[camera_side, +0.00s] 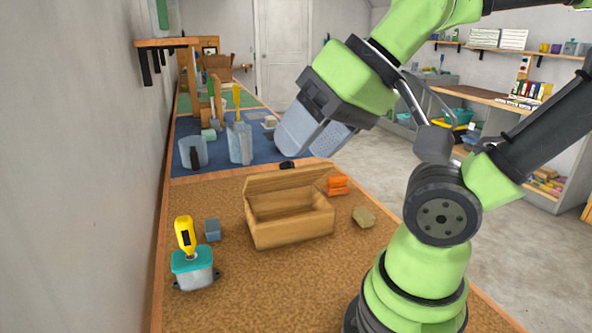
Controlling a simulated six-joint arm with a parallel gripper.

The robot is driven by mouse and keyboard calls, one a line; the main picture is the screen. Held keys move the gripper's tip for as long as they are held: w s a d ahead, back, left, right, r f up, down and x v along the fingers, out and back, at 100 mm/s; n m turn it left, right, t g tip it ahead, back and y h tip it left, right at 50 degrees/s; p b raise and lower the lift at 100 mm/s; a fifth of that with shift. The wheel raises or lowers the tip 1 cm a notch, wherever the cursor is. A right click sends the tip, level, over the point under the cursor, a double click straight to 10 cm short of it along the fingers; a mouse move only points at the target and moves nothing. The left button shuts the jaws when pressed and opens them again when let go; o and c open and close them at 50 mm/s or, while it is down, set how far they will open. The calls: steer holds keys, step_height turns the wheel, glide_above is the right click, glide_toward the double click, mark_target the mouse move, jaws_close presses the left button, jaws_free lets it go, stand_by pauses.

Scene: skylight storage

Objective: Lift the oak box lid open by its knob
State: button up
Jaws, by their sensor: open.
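The oak box (292,228) stands on the brown cork-like worktop. Its lid (285,180) is raised at the back, and the inside of the box shows. A small dark knob (288,165) sits at the lid's upper edge. My gripper (309,150) is above and behind the raised lid, a little right of the knob. Its two grey fingers are spread apart with nothing between them. The fingers appear clear of the knob, but the depth between them is hard to tell.
Orange blocks (337,185) and a tan block (363,217) lie right of the box. A blue-grey block (212,229) and a teal-topped container (193,270) with a yellow-handled tool (184,233) are left. Clear holders (239,143) stand on the blue mat behind.

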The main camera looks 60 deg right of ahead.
steer(key=c, duration=0.4)
steer(key=shift+w+a+f, duration=0.1)
steer(key=shift+w+a, duration=0.1)
steer(key=shift+w, duration=0.2)
steer(key=c, duration=0.3)
steer(key=w+a+f+n, duration=0.1)
steer(key=w, duration=0.1)
steer(key=w+a+f+n, duration=0.1)
steer(key=w+f, duration=0.1)
steer(key=w, duration=0.1)
steer(key=w+a+f+n+y, duration=0.1)
steer(key=w+f, duration=0.1)
steer(key=w, duration=0.1)
steer(key=shift+w+a+n, duration=0.2)
steer(key=shift+a+n, duration=0.05)
steer(key=shift+n, duration=0.05)
jaws_close()
steer(key=n+t+h, duration=0.6)
steer(key=n+h, duration=1)
steer(key=n, duration=1.1)
glide_toward(267, 180)
step_height(267, 180, down, 2)
steer(key=w+d, duration=0.2)
steer(key=shift+w+d+r, duration=0.7)
steer(key=shift+w+r, duration=0.05)
steer(key=shift+w, duration=0.1)
steer(key=shift+w+d+r, duration=0.35)
steer(key=shift+r, duration=0.2)
